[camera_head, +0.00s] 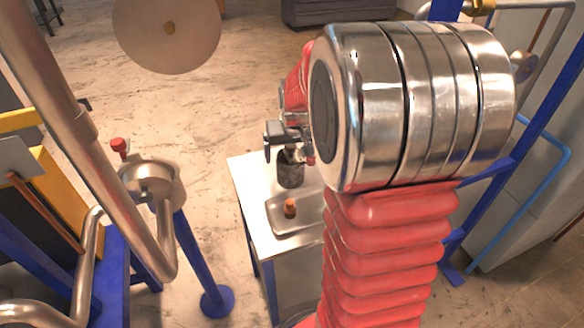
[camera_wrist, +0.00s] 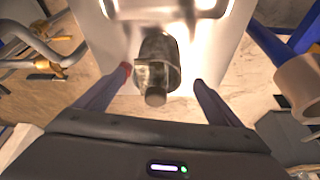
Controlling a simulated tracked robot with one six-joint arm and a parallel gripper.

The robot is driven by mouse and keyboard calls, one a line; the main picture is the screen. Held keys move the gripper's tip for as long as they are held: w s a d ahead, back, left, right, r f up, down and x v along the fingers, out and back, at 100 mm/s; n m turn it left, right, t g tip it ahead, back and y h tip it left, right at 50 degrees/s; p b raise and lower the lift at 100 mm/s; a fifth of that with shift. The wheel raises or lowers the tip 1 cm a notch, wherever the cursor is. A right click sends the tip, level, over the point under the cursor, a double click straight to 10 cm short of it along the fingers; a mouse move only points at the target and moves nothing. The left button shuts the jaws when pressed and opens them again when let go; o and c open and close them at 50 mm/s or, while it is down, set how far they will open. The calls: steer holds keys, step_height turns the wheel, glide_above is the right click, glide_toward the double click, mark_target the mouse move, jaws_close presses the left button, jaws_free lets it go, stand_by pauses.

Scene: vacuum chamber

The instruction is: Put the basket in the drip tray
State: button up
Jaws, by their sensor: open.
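The basket (camera_head: 291,172) is a small dark, round container on the pale bench top, below my gripper (camera_head: 287,137). In the wrist view the basket (camera_wrist: 156,52) shows with a stubby round knob towards me. My gripper (camera_wrist: 162,76) is open, with one finger on each side of the basket's near end and visible gaps to both. The drip tray (camera_head: 312,217) is a shallow metal tray on the bench, nearer the head camera than the basket. Its rim (camera_wrist: 165,8) shows at the top of the wrist view. My arm hides its right part in the head view.
A small orange-brown cylinder (camera_head: 289,207) stands in the drip tray. The bench (camera_head: 250,200) has a bare strip along its left side. A metal pipe (camera_head: 75,120) and a blue post (camera_head: 200,260) stand left. Blue frame bars (camera_head: 525,140) stand right.

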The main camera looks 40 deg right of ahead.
mark_target(291, 158)
steer(key=shift+f, duration=0.2)
steer(key=shift+d+x, duration=0.2)
steer(key=shift+x, duration=2.35)
steer(key=c, duration=1.5)
steer(key=shift+r, duration=5.1)
